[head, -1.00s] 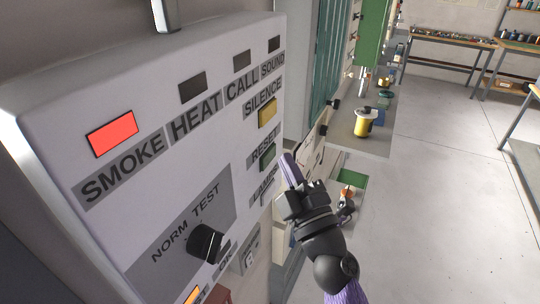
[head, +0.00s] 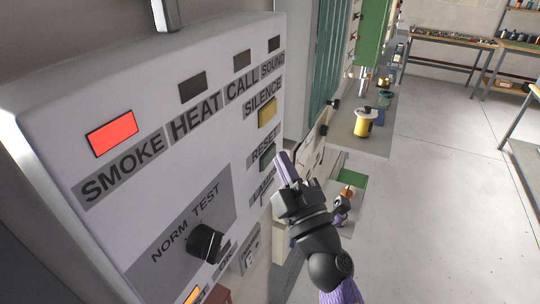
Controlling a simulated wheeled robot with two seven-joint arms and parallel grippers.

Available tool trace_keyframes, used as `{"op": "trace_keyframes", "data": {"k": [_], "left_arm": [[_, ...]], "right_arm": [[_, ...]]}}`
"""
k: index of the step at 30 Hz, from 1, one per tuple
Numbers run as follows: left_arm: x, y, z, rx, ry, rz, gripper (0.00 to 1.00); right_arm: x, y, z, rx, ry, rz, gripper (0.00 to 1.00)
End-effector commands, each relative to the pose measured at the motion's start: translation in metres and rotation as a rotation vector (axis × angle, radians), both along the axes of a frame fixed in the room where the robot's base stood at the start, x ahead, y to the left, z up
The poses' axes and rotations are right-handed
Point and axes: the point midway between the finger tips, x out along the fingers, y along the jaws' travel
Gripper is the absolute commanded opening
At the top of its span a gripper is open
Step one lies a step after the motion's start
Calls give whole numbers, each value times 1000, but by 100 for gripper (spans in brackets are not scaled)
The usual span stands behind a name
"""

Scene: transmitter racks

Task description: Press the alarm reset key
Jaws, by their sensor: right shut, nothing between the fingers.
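The white alarm panel (head: 130,90) fills the left of the head view. Its green reset key (head: 267,156) sits beside the RESET label, below the yellow silence key (head: 267,112). The red SMOKE lamp (head: 112,133) is lit. My right gripper (head: 284,160) is shut and empty, its fingertips just right of the reset key in the picture. I cannot tell whether the tips touch the key. My left gripper is out of view.
A black NORM/TEST knob (head: 204,243) sticks out lower on the panel. Behind the gripper, a yellow spool-like object (head: 364,122) stands on a grey shelf. The floor (head: 450,200) to the right is clear.

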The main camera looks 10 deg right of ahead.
Motion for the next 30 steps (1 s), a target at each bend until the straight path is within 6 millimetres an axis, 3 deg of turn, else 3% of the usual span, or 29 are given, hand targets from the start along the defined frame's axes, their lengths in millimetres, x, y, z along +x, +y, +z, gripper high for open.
{"op": "trace_keyframes", "data": {"k": [30], "left_arm": [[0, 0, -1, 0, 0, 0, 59]], "right_arm": [[5, 7, 0, 0, -1, -2, 0]]}}
